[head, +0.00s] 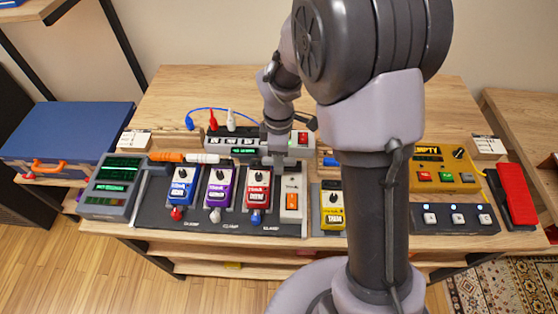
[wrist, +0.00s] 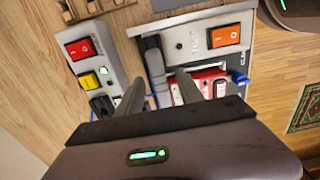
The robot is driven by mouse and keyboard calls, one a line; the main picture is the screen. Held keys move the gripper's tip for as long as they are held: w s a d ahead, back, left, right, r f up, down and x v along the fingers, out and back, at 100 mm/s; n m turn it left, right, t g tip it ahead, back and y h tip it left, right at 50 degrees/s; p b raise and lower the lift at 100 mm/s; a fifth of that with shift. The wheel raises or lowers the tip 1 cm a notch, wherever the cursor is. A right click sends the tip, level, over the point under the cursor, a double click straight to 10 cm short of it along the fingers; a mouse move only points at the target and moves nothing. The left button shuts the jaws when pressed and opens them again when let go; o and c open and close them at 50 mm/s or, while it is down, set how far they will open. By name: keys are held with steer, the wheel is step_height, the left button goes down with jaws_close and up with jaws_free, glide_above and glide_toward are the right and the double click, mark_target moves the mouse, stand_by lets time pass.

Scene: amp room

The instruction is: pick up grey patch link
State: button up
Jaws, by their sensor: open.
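A dark grey, elongated piece that looks like the grey patch link (wrist: 154,56) shows in the wrist view, beside the white pedal with an orange switch (wrist: 208,42). My gripper (wrist: 160,82) is open, its two fingers pointing toward the piece. The near end of the piece appears between the fingertips; I cannot tell if they touch it. In the head view my gripper (head: 279,150) is over the back of the pedalboard, above the row of pedals, and the link cannot be made out clearly there.
Blue (head: 181,186), purple (head: 219,188) and red (head: 257,188) pedals stand on the dark board. An orange link (head: 166,157) and a white link (head: 202,158) lie behind them. A power strip (wrist: 92,65) with red and yellow switches is close by. The rear tabletop is clear.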

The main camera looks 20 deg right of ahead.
jaws_close()
steer(key=shift+r, duration=0.15)
